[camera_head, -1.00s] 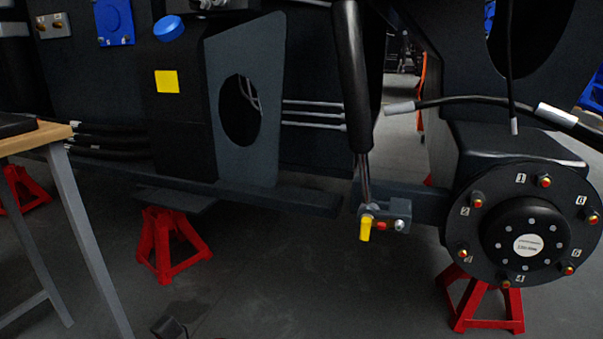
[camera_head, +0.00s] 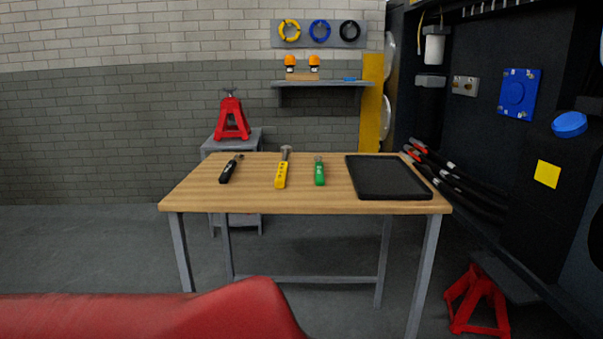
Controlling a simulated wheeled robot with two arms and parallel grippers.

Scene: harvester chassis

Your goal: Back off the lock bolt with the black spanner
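The black spanner (camera_head: 231,169) lies on the left part of the wooden workbench (camera_head: 320,200), its head pointing away from me. A yellow-handled tool (camera_head: 281,170) and a green-handled tool (camera_head: 319,171) lie to its right, apart from it and from each other. The lock bolt is not in this view. Neither of my grippers is in view, so I cannot see what they hold.
A black tray (camera_head: 388,177) lies on the bench's right end. The dark chassis (camera_head: 470,105) with hoses (camera_head: 458,182) stands close on the right, above a red stand (camera_head: 477,301). A smooth red shape (camera_head: 200,315) fills the bottom left. Bare floor lies left of the bench.

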